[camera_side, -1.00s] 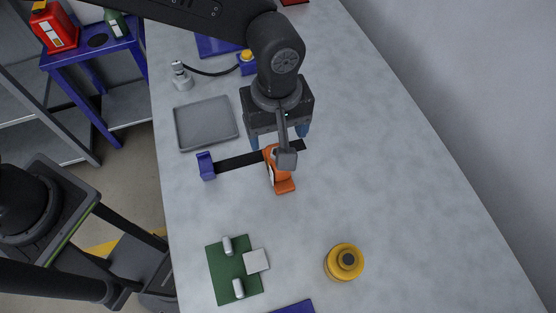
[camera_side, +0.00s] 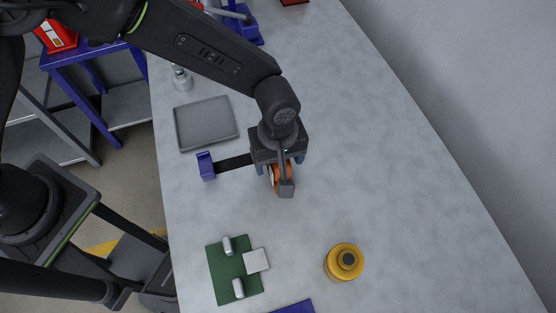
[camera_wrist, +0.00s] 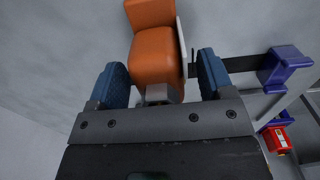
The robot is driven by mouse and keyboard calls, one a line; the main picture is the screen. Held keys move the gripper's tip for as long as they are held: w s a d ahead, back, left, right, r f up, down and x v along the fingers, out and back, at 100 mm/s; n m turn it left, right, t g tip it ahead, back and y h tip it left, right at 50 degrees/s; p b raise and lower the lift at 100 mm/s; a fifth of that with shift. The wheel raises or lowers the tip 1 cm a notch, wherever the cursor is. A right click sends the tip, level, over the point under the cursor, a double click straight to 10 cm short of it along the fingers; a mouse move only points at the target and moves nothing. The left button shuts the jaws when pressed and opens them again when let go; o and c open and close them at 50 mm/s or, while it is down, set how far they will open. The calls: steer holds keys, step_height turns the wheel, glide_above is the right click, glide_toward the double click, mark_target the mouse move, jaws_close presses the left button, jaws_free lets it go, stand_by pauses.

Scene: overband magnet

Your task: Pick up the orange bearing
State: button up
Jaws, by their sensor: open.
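The orange bearing (camera_side: 273,181) is on the grey table, mostly hidden under my gripper (camera_side: 280,163) in the side view. In the wrist view the orange bearing (camera_wrist: 158,55) has a pale plate along its right side. My gripper (camera_wrist: 162,74) is open there, with one blue finger on each side of the bearing's near part. A gap shows on the left; the right finger is close to the pale plate. I cannot tell whether it touches.
A dark strip (camera_side: 235,162) with a blue end block (camera_side: 206,166) lies left of the bearing. A grey tray (camera_side: 206,123) sits behind it. A green board (camera_side: 222,275) and a yellow round container (camera_side: 343,262) are nearer. The table's right side is clear.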

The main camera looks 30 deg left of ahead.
steer(key=c, duration=1.3)
steer(key=shift+c, duration=0.3)
steer(key=shift+r, duration=0.2)
